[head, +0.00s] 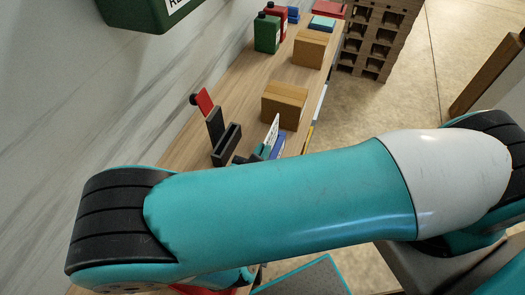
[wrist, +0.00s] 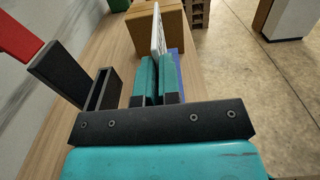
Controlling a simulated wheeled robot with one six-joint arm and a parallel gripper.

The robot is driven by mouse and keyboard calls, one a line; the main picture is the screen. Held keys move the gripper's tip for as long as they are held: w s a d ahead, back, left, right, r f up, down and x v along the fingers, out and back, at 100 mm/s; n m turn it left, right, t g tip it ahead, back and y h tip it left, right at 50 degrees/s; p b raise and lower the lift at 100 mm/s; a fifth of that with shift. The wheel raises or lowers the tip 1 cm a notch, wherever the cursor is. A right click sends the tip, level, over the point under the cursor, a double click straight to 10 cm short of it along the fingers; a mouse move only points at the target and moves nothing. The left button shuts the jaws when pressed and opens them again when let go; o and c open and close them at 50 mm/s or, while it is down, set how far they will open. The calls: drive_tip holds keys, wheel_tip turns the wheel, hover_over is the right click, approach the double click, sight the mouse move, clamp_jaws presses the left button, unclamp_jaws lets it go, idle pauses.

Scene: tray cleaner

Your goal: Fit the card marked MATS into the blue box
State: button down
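The white card (head: 272,132) stands on edge at the fingertips of my gripper, and dark marking shows on its face, too small to read. In the wrist view the card (wrist: 158,32) rises between the two teal fingers of my gripper (wrist: 156,72), which look closed on its lower part. The blue box (head: 279,146) is just to the right of the fingers, low at the table's right edge. It also shows in the wrist view (wrist: 178,62), mostly hidden behind the right finger. I cannot tell whether card and box touch.
A black slotted holder (head: 227,146) stands left of my gripper, beside a dark post with a red piece (head: 205,100). A cardboard box (head: 285,104) is just beyond the card. Farther back are another carton (head: 310,48) and a green container (head: 267,34). Bare tabletop lies between.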

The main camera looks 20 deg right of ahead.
drive_tip(key=shift+f+b, duration=0.7)
drive_tip(key=shift+f, duration=0.2)
drive_tip(key=c, duration=1.2)
unclamp_jaws()
drive_tip(key=shift+c, duration=0.2)
